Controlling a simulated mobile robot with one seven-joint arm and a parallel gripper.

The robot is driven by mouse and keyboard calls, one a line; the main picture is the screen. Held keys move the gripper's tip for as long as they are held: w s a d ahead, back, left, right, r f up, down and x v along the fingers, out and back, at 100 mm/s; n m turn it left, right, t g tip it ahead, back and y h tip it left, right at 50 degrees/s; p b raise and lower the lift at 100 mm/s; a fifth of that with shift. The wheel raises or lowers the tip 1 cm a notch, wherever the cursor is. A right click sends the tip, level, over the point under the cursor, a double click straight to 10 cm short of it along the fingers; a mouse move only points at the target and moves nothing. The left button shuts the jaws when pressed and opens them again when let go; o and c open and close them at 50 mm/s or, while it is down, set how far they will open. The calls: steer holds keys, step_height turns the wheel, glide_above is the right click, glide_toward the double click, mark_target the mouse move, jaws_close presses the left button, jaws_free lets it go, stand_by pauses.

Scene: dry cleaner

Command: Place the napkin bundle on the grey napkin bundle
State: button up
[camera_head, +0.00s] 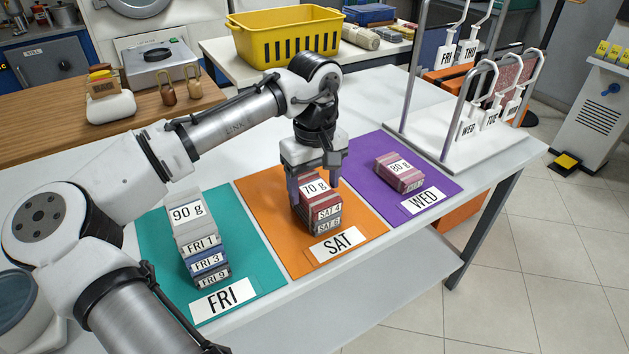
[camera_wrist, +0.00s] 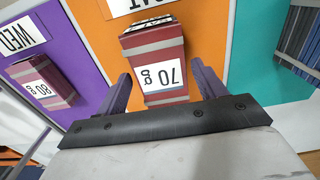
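A dark red napkin bundle (camera_head: 316,197) with a "70 g" card and a "SAT 4" label lies on top of the grey napkin bundle (camera_head: 328,225), labelled "SAT 6". Both are stacked on the orange mat (camera_head: 262,208) marked SAT. My gripper (camera_head: 314,180) is just above the stack, pointing down, with one finger on each side of the red bundle. In the wrist view, the red bundle (camera_wrist: 155,50) shows between the spread fingers (camera_wrist: 163,85), with orange gaps beside it. The gripper looks open. The grey bundle is hidden in the wrist view.
A teal mat (camera_head: 155,240) at left holds a FRI stack with a "90 g" card (camera_head: 187,213). A purple mat (camera_head: 428,178) at right holds a pinkish bundle (camera_head: 404,180) with an "80 g" card. A white tag rack (camera_head: 470,145) stands at right. A yellow basket (camera_head: 288,38) is behind.

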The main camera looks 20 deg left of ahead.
mark_target(314, 188)
steer(key=shift+o, duration=0.5)
step_height(314, 188, up, 12)
steer(key=shift+r, duration=0.2)
steer(key=shift+s+f, duration=0.1)
stand_by(0.4)
